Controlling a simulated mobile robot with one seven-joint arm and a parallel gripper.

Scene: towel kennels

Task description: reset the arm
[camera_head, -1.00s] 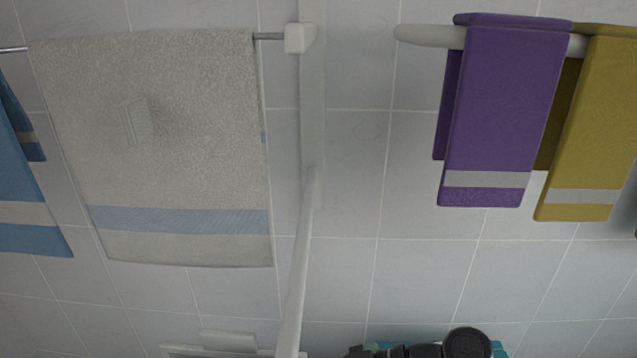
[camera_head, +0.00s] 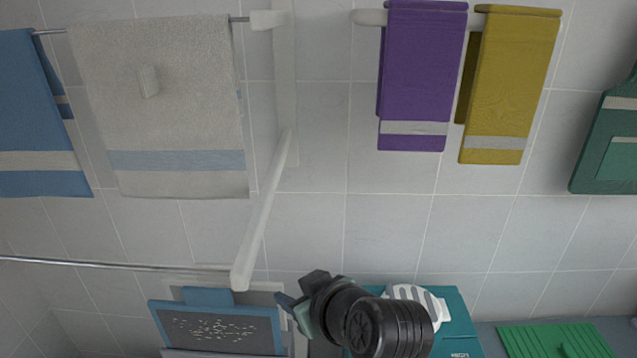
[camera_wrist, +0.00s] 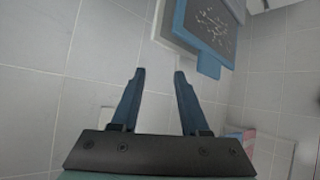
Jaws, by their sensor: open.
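My gripper shows in the wrist view (camera_wrist: 158,100), with its two dark blue fingers apart and nothing between them. Behind the fingers is bare tiled wall. In the head view my black arm end (camera_head: 375,322) is at the bottom middle, in front of a teal box (camera_head: 455,325), and my gripper's fingers point left there. The fingers are apart from the hanging towels.
A white towel (camera_head: 165,110), a blue towel (camera_head: 35,125), a purple towel (camera_head: 420,75) and a mustard towel (camera_head: 508,85) hang above. A white post (camera_head: 262,215) and a blue-framed board (camera_head: 220,328) stand left of my arm. A green ribbed mat (camera_head: 555,340) lies right.

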